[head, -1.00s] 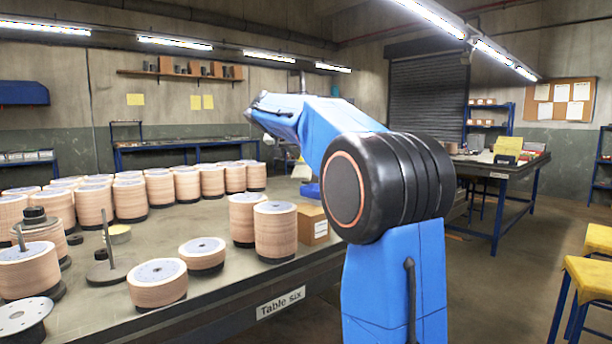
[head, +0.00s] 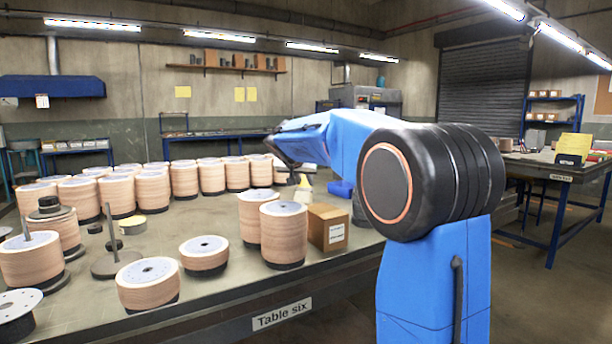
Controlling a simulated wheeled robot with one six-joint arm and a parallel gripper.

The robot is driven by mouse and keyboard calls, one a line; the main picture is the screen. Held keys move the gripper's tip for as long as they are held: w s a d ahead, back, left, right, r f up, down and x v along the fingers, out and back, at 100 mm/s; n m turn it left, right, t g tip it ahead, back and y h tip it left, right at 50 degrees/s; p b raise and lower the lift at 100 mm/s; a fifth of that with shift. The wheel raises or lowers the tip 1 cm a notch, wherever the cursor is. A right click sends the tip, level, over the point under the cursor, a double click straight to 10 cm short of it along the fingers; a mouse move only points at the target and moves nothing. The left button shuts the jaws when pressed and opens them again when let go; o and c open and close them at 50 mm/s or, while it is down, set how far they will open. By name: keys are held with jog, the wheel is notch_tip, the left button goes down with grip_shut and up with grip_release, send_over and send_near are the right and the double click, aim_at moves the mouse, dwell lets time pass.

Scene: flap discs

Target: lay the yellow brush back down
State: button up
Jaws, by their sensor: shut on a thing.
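My gripper (head: 292,179) is small and dark at the end of my blue arm, low over the far right part of the table top (head: 215,312). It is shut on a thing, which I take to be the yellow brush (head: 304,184). Only a small pale yellow patch of that shows just below and right of the jaws. Bristles and handle cannot be told apart at this size. Whether it touches the table is not clear.
Many stacks of flap discs (head: 152,190) fill the table's left and back. Two taller stacks (head: 283,235) and a cardboard box (head: 328,228) stand nearer, in front of my gripper. A blue object (head: 340,190) lies right of it. Some bare table shows left of the gripper.

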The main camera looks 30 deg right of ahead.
aim_at(303, 191)
jog(key=shift+f, duration=2.35)
jog(key=o, duration=1.1)
notch_tip(303, 191, up, 10)
jog(key=shift+s, duration=0.1)
